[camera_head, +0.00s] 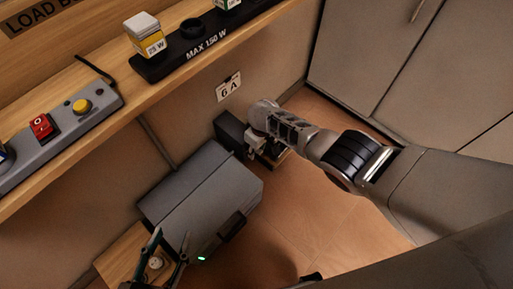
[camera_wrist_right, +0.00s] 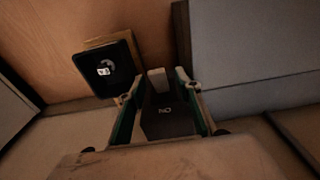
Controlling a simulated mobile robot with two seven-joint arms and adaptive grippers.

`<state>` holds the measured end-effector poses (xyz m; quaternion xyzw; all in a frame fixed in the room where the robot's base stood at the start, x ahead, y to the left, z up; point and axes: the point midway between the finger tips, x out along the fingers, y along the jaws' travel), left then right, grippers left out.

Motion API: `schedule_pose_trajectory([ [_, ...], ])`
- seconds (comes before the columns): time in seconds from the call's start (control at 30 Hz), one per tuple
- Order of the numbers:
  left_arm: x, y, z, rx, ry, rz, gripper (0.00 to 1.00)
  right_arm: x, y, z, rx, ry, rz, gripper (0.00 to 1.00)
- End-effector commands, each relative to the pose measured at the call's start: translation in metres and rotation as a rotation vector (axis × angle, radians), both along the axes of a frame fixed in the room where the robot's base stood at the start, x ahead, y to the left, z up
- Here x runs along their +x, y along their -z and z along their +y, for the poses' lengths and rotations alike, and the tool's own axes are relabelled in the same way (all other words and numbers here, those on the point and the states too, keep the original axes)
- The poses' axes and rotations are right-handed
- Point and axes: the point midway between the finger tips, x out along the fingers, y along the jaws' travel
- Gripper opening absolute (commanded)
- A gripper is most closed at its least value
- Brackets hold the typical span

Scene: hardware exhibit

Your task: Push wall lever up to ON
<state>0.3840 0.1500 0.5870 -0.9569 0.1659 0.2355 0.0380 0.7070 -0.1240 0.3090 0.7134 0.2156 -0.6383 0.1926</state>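The wall lever's dark housing (camera_head: 230,132) is fixed to the wall below a "6 A" label. In the right wrist view the dark panel (camera_wrist_right: 166,120) carries a small ON marking, upside down in the picture. A pale grey lever-like tip (camera_wrist_right: 157,79) shows at its far end. My right gripper (camera_head: 263,153) is beside the housing. In the right wrist view its two green-padded fingers (camera_wrist_right: 160,100) stand apart on either side of the panel; contact is unclear. My left gripper (camera_head: 170,240) is at the lower left, fingers apart, nothing visibly gripped.
A grey box (camera_head: 200,195) stands left of my right gripper. Above it, a wooden shelf (camera_head: 125,95) holds a black lamp strip (camera_head: 185,55) and a grey control box (camera_head: 75,125). Grey cabinets (camera_head: 395,60) stand right. A dark wall plate (camera_wrist_right: 108,70) shows in the right wrist view.

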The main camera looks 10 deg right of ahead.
Motion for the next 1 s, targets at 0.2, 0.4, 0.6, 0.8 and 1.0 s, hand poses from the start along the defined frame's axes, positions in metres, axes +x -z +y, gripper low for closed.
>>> schedule_pose_trajectory([
  [0.2, -0.002, 0.002, 0.0, 0.001, 0.0, 0.005, 0.4, 0.001, -0.001, 0.0, 0.001, 0.001, -0.003, 0.33],
  [0.4, -0.002, 0.003, 0.001, 0.003, 0.001, 0.006, 0.4, 0.001, -0.003, 0.001, 0.002, 0.0, -0.002, 0.33],
  [0.6, -0.001, 0.001, 0.0, 0.002, 0.0, 0.003, 0.4, 0.001, -0.013, 0.003, 0.008, -0.001, -0.002, 0.33],
  [0.8, -0.001, 0.001, 0.0, 0.002, 0.0, 0.002, 0.4, -0.001, -0.028, 0.0, 0.005, 0.0, -0.004, 0.33],
  [1.0, 0.0, 0.001, 0.0, 0.002, 0.0, 0.002, 0.4, -0.003, -0.051, -0.002, 0.004, 0.0, -0.004, 0.33],
])
